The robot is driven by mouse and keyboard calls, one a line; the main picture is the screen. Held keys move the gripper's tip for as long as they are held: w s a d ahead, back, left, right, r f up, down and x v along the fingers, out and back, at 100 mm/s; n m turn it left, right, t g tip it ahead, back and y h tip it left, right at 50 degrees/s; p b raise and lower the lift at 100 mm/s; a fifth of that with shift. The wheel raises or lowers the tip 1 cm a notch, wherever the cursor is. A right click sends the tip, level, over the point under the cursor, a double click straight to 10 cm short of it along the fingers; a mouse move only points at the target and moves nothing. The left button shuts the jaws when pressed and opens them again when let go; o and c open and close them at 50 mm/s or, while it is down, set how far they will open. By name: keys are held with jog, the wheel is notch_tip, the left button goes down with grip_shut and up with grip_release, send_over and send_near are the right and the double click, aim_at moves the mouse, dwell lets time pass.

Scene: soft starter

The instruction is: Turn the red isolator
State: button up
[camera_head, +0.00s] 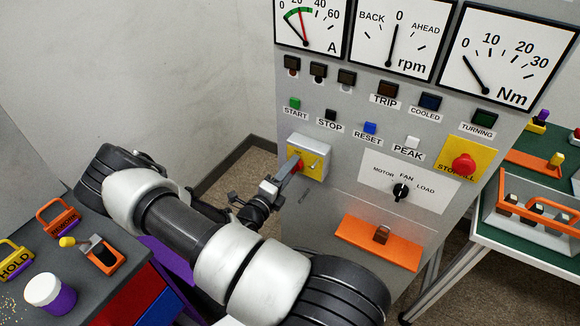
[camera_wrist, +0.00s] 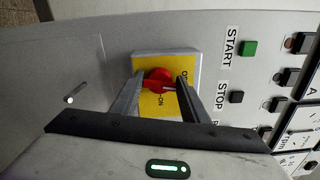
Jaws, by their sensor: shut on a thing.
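The red isolator (camera_head: 296,166) is a round knob on a yellow plate (camera_head: 318,162) on the grey panel, left of centre in the head view. In the wrist view the red knob (camera_wrist: 157,79) sits between my two fingers, with a pale mark on its handle. OFF and ON labels show on the yellow plate (camera_wrist: 150,107) there. My gripper (camera_wrist: 160,82) is shut on the knob, a finger on each side. In the head view my gripper (camera_head: 288,170) partly hides the knob.
A row of small buttons, including green START (camera_head: 295,103), lies above the isolator. A red stop button (camera_head: 464,164) and a black selector (camera_head: 400,192) are to the right. A grey bench (camera_head: 30,225) with locks stands left.

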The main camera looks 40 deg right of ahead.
jog(key=shift+n+p, duration=0.3)
jog(key=shift+n, duration=0.8)
jog(key=o, duration=0.8)
jog(key=v, duration=1.7)
jog(key=shift+s+a+f, duration=0.1)
jog(key=shift+s+a, duration=0.05)
jog(key=shift+a, duration=0.05)
